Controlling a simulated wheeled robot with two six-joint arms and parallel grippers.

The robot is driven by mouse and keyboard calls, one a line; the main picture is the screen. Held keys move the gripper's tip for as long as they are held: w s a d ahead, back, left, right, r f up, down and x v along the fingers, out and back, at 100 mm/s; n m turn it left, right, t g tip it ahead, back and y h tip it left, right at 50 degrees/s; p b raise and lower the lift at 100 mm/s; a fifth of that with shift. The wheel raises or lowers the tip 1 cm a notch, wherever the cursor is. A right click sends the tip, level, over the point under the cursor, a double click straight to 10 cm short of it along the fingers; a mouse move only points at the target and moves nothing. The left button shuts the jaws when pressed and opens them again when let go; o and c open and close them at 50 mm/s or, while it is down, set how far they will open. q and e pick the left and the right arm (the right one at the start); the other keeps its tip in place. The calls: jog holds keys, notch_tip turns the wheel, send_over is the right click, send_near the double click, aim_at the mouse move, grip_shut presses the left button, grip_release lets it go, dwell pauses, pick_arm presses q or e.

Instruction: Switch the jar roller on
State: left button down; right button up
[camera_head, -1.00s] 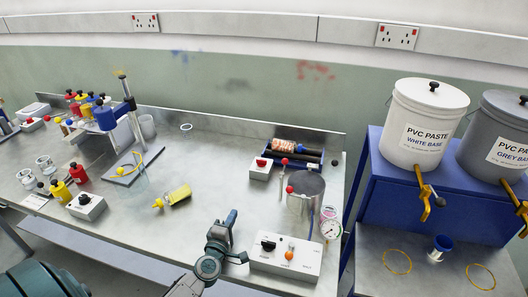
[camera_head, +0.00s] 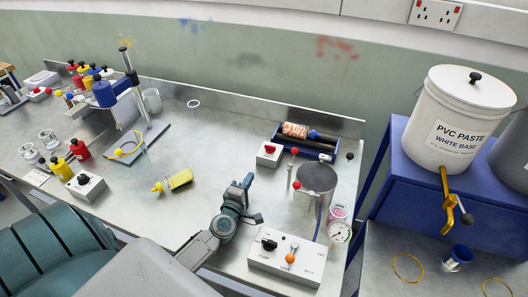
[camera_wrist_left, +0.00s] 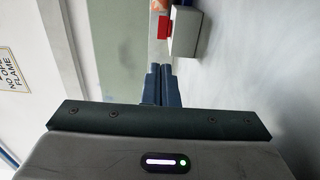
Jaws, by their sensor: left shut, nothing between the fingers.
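The jar roller (camera_head: 303,143) stands at the back right of the bench, with dark rollers in a blue frame and a jar (camera_head: 296,130) with a reddish, mottled content lying on them. At its left front is a white switch box (camera_head: 269,158) with a red switch on top. In the left wrist view the box (camera_wrist_left: 187,36) and its red switch (camera_wrist_left: 164,27) lie just beyond my fingertips. My left gripper (camera_head: 249,178) is shut and empty, in front of the box and apart from it; its fingers (camera_wrist_left: 162,70) show closed together. My right gripper is not in view.
A metal pot (camera_head: 316,187), a red-topped lever and a gauge (camera_head: 340,232) stand right of my gripper. A control box (camera_head: 288,260) with knobs is at the front edge. A yellow bottle (camera_head: 174,181) lies to the left. The bench between is clear.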

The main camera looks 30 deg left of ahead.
aim_at(266, 147)
pick_arm(q)
jog(key=shift+w+a, duration=0.1)
jog(key=shift+w, duration=0.35)
jog(key=x, duration=1.2)
jog(key=shift+f, duration=0.15)
jog(key=shift+w+a+b, duration=0.15)
jog(key=shift+w+b, duration=0.15)
jog(key=shift+w, duration=0.3)
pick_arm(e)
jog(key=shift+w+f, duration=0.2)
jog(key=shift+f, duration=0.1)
pick_arm(q)
jog(key=shift+s+a, duration=0.1)
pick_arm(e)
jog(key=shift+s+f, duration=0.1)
